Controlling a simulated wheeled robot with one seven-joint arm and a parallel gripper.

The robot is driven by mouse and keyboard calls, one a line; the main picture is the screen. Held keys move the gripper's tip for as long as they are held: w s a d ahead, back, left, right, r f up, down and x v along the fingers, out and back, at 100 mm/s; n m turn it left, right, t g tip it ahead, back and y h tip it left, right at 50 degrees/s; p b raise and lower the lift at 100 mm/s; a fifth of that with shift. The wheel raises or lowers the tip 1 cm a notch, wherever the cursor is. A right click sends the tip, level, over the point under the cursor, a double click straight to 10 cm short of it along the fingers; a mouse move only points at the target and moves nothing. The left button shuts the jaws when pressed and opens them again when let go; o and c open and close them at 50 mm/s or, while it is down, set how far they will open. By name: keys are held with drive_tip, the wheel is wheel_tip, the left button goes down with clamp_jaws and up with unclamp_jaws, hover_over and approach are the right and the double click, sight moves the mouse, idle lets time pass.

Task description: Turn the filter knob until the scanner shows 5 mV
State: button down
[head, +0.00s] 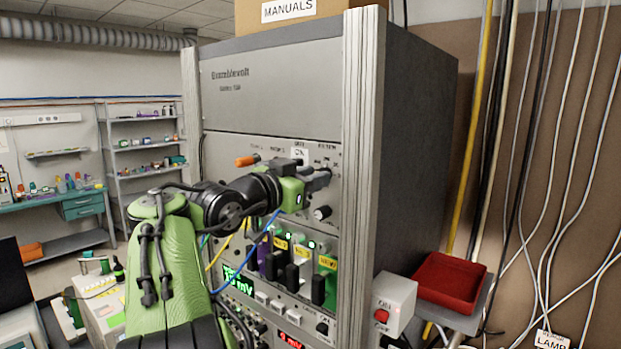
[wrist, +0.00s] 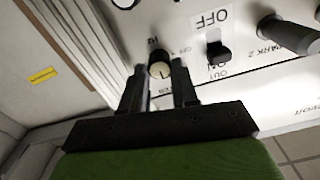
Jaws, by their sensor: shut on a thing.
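My gripper (head: 318,179) is at the upper right of the control panel of a tall grey rack. In the wrist view my gripper (wrist: 158,88) has its two black fingers on either side of a small round knob, taken as the filter knob (wrist: 160,69), with a cream face and a dark pointer line. The fingers are shut on it. In the head view the gripper hides this knob. A green display (head: 238,281) lower on the rack ends in "mV"; my arm covers part of its digits. A red mV display (head: 290,341) is cut by the bottom edge.
Another knob (head: 322,212) sits just below my gripper. A switch (wrist: 217,53) with ON and OFF labels and an orange-tipped handle (head: 247,161) are close by. Cables and black sliders (head: 292,277) lie below. A red tray (head: 450,283) is right of the rack.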

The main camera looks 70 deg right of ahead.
drive_tip(key=shift+f+m, duration=0.1)
drive_tip(key=shift+m, duration=0.2)
drive_tip(key=shift+m+b, duration=2.45)
drive_tip(key=shift+m, duration=1.55)
drive_tip(key=shift+s, duration=0.1)
drive_tip(key=c, duration=1.3)
unclamp_jaws()
drive_tip(key=o, duration=0.5)
drive_tip(key=shift+d, duration=0.25)
drive_tip(key=shift+c, duration=0.2)
drive_tip(key=shift+a, duration=0.1)
drive_tip(key=shift+a, duration=0.1)
